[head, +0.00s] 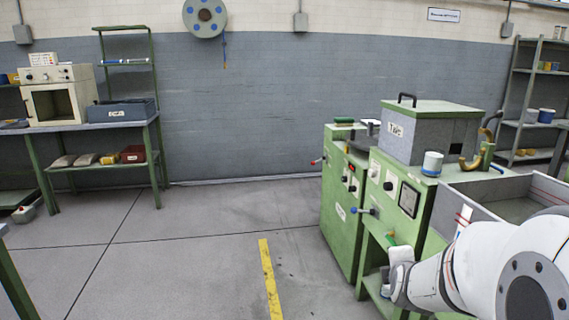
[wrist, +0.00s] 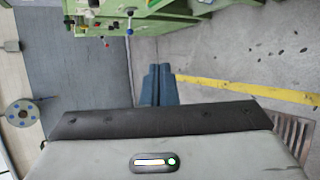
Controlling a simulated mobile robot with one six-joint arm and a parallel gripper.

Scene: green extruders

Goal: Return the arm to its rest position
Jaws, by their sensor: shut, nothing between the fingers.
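My gripper (wrist: 158,72) shows in the wrist view. Its two dark blue fingers lie together with nothing between them, in open air above the floor. In the head view my white arm comes in at the lower right, in front of the green machine (head: 343,205). The fingers cannot be made out clearly there. In the wrist view the green machine is at the top edge, apart from the fingers.
A grey hopper box (head: 425,135) and a white-and-blue cup (head: 432,163) sit on the machinery, beside a grey open tray (head: 490,192). A green workbench (head: 95,124) stands at the left back. The floor around the yellow line (head: 269,280) is clear.

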